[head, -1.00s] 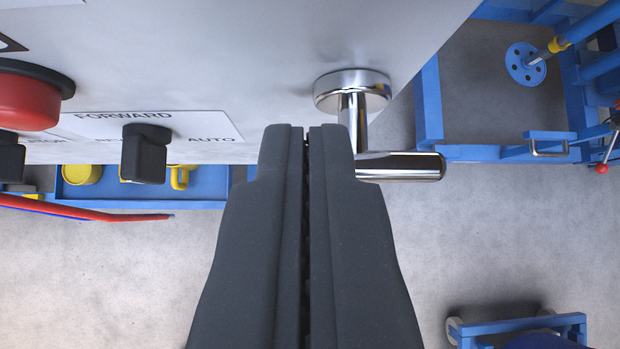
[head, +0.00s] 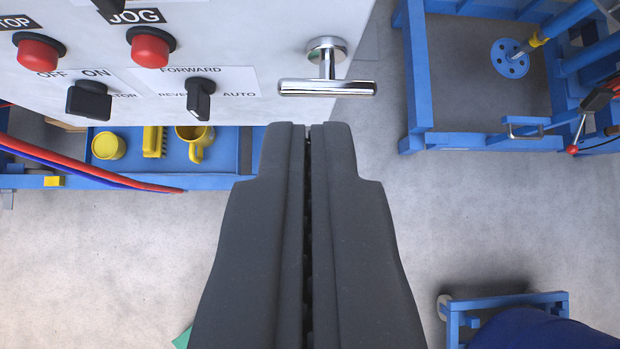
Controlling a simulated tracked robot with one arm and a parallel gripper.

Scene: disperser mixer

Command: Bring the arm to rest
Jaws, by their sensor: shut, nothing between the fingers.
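My gripper (head: 308,128) is shut and empty, with its two dark fingers pressed together. It is in the lower middle of the head view. Its tips appear just below a chrome T-shaped handle (head: 328,88) on a light grey control panel (head: 270,40), with a visible gap between them. To the left on the panel are a black FORWARD/AUTO selector knob (head: 199,100), a black OFF/ON knob (head: 89,100) and two red push buttons, one labelled JOG (head: 151,48) and one labelled STOP (head: 38,50).
A blue tray (head: 226,143) with yellow items lies behind the panel. Red and blue hoses (head: 95,177) run at left. A blue frame (head: 420,90) with a perforated disc (head: 510,58) stands at upper right. A small blue cart (head: 510,300) is at lower right. Grey floor between is open.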

